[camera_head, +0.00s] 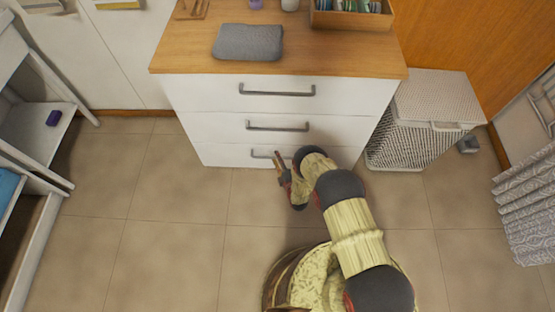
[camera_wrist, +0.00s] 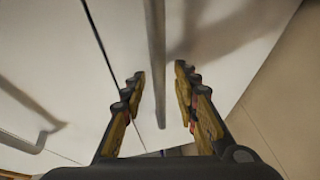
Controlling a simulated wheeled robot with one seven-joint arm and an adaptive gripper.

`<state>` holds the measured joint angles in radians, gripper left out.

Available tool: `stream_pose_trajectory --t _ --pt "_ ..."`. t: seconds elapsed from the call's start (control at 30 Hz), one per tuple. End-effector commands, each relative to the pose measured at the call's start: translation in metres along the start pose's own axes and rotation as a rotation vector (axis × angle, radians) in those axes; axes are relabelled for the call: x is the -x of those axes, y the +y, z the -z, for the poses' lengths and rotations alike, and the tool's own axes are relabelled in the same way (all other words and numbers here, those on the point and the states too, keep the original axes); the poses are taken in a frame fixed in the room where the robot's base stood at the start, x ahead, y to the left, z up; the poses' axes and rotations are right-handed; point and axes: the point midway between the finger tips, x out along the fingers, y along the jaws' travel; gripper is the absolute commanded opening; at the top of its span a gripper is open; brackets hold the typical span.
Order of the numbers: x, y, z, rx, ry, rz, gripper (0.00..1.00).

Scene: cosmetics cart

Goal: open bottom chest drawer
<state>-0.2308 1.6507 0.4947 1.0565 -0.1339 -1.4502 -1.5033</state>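The white chest has three drawers with grey bar handles. The bottom drawer (camera_head: 222,154) looks flush with the front, and its handle (camera_head: 260,155) is partly hidden by my gripper (camera_head: 281,165). In the wrist view, my gripper (camera_wrist: 159,90) is open, with one finger on each side of the line of the bottom handle (camera_wrist: 155,50). The bar runs between and beyond the fingertips, with visible gaps to both fingers. I cannot tell how deep the bar sits between them. The middle drawer's handle (camera_head: 278,127) also shows at the left of the wrist view (camera_wrist: 32,140).
A grey folded towel (camera_head: 248,42) and a wooden box (camera_head: 352,18) sit on the wooden chest top (camera_head: 190,58). A wicker hamper (camera_head: 415,135) stands right of the chest. A white shelf unit (camera_head: 40,140) is at the left. The tiled floor before the chest is clear left of my arm.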

Motion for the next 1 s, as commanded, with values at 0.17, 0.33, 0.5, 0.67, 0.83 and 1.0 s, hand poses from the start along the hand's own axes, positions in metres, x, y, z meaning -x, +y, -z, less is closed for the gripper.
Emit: stream_pose_trajectory --t 0.17,0.33,0.5,0.67,0.83,1.0 --pt "-0.007 -0.0001 0.0 0.0 0.0 0.001 0.3" --pt "-0.007 0.0004 0.0 0.0 0.0 0.001 0.3" --pt "-0.0069 0.0004 -0.0001 0.0 0.0 0.001 0.22" --pt "-0.0069 0.0004 -0.0001 0.0 0.0 0.001 0.13" --pt "-0.0068 0.0003 -0.0002 0.0 0.0 0.001 0.03" --pt "-0.0067 0.0001 -0.0002 -0.001 0.0 0.001 0.0"
